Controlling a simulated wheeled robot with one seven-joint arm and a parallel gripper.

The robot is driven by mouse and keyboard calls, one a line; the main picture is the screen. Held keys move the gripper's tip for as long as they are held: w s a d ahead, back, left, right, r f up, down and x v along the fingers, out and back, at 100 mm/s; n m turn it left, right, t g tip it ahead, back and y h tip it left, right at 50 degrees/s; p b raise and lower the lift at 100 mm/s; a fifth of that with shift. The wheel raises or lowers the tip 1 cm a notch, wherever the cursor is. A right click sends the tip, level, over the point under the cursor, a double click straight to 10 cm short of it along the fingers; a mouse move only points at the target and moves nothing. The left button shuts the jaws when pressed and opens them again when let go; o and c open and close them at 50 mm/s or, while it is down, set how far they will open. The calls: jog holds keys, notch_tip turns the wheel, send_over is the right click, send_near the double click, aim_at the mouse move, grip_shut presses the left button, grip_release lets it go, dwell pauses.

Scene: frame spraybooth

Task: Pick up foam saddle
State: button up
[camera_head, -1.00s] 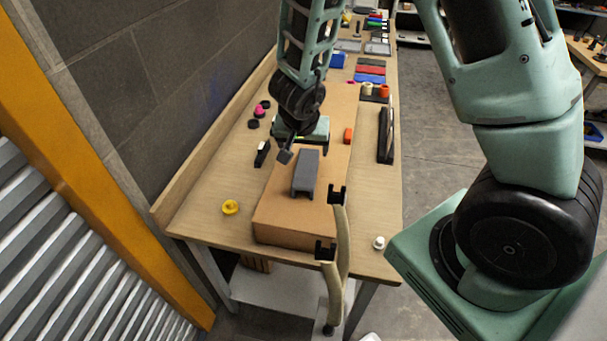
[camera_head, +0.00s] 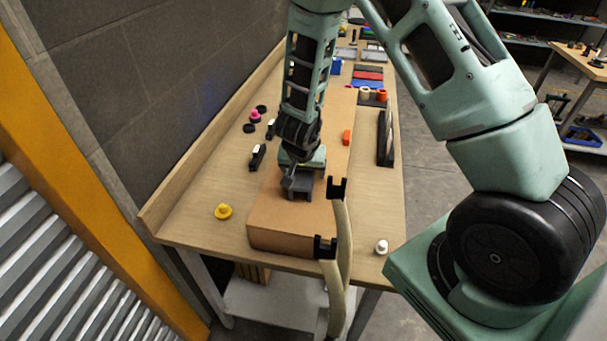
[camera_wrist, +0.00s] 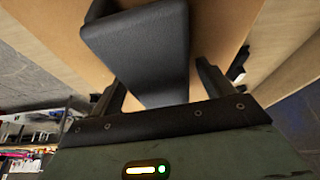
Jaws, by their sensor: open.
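The foam saddle (camera_head: 300,187) is a dark grey channel-shaped block on top of a brown cardboard box (camera_head: 283,234) on the workbench. My gripper (camera_head: 297,184) is at the saddle from above and hides its far part in the head view. In the wrist view the saddle (camera_wrist: 145,50) fills the upper middle. Its narrowing end lies between the two open fingers of my gripper (camera_wrist: 158,92). The fingers stand on either side of it, with a gap visible at the left; I cannot tell whether the right one touches.
A curved pale bar with black brackets (camera_head: 341,215) stands at the box's right front. A yellow knob (camera_head: 223,212) lies left of the box and a white knob (camera_head: 381,247) right. A black upright rack (camera_head: 386,138) stands behind on the right.

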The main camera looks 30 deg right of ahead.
jog(key=c, duration=1)
jog(key=shift+c, duration=0.2)
